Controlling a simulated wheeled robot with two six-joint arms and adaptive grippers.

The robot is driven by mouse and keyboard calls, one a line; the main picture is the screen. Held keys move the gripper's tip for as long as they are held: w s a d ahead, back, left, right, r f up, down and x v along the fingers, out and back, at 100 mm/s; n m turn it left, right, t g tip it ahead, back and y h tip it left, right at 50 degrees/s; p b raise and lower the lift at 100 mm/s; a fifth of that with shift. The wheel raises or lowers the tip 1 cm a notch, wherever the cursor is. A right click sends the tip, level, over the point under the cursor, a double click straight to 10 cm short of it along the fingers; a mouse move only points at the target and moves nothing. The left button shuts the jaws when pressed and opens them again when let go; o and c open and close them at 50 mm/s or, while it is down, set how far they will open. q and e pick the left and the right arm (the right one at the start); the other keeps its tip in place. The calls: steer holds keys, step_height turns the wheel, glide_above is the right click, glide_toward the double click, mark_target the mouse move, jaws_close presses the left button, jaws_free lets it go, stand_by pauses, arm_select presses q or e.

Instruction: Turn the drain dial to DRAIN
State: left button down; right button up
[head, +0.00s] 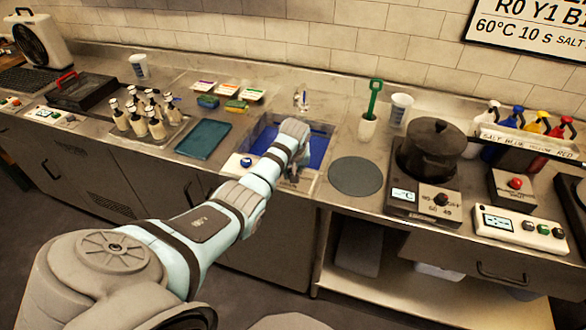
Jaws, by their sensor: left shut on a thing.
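My left gripper (292,176) is at the front rim of the sink, pointing down. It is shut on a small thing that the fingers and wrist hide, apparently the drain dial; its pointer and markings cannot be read. The sink (318,143) is a blue-lined basin behind and beside my wrist. A blue knob on a white base (246,162) sits on the rim left of my forearm, apart from the gripper. My right gripper is not in view.
A teal tray (204,138) and several bottles (140,118) stand left of the sink. A dark round mat (356,176) lies to its right, then a pot (433,148) on a hotplate. A cup with a green-handled tool (368,125) and a faucet (301,99) stand behind.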

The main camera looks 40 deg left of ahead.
arm_select(q)
steer(key=shift+s+r+m+h+p, duration=0.15)
steer(key=shift+m+h+p, duration=0.25)
steer(key=shift+m+p, duration=0.55)
steer(key=shift+a+m+t+h+p, duration=0.15)
steer(key=shift+m+t+h+p, duration=0.2)
steer(key=shift+m, duration=0.6)
steer(key=shift+m+h, duration=0.25)
steer(key=shift+m, duration=0.55)
steer(key=m, duration=0.1)
steer(key=m+h+b, duration=0.1)
steer(key=shift+a+f+m, duration=0.15)
steer(key=shift+f+m, duration=0.1)
steer(key=shift+m, duration=0.15)
steer(key=m+h+b, duration=0.1)
steer(key=m+b, duration=0.2)
steer(key=b, duration=0.2)
steer(key=m+h+b, duration=0.1)
steer(key=m+b, duration=0.1)
steer(key=b, duration=0.3)
steer(key=m+g+h+b, duration=0.1)
steer(key=m+b, duration=0.2)
steer(key=b, duration=0.2)
steer(key=shift+w+a+f+m, duration=0.2)
steer(key=shift+m, duration=0.1)
steer(key=shift+r+m+b, duration=0.25)
steer(key=shift+m+b, duration=0.15)
steer(key=shift+b, duration=0.4)
steer(key=shift+g, duration=0.25)
